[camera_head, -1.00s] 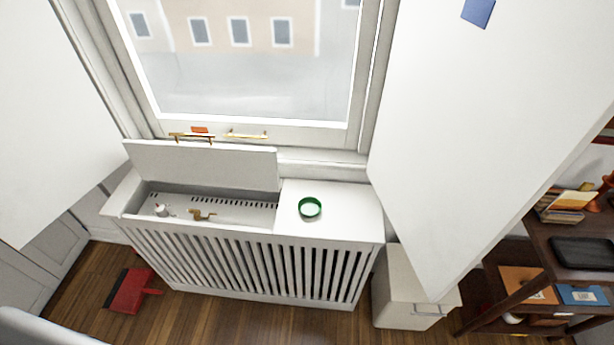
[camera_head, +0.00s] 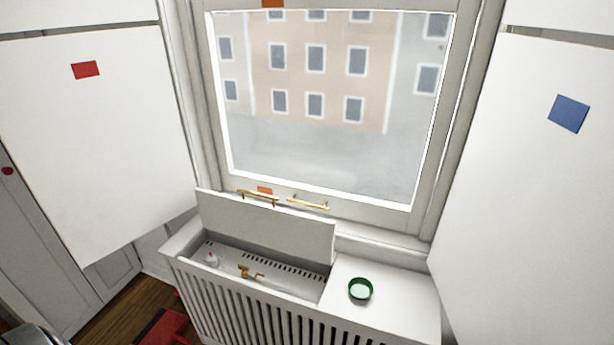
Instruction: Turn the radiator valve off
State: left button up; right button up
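The white radiator cover (camera_head: 390,312) stands under the window, with its left lid (camera_head: 265,226) raised and leaning back. In the open compartment, a small white knob (camera_head: 211,259) with a red mark sits at the left end. A brass valve-like fitting (camera_head: 250,272) with a side handle sits to its right. I cannot tell from this view which of the two is the radiator valve, or how either is set. The slotted top of the radiator (camera_head: 290,268) shows behind them. Neither of my grippers is in view.
A green round dish (camera_head: 360,288) sits on the closed right part of the cover. Brass handles (camera_head: 308,202) are on the window's lower frame. White panels flank the window, with a red note (camera_head: 86,69) and a blue note (camera_head: 568,113). A red dustpan (camera_head: 162,328) lies on the floor at lower left.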

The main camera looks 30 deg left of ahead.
aim_at(212, 260)
jog(key=u, duration=1.55)
jog(key=i, duration=1.3)
jog(key=z, duration=0.25)
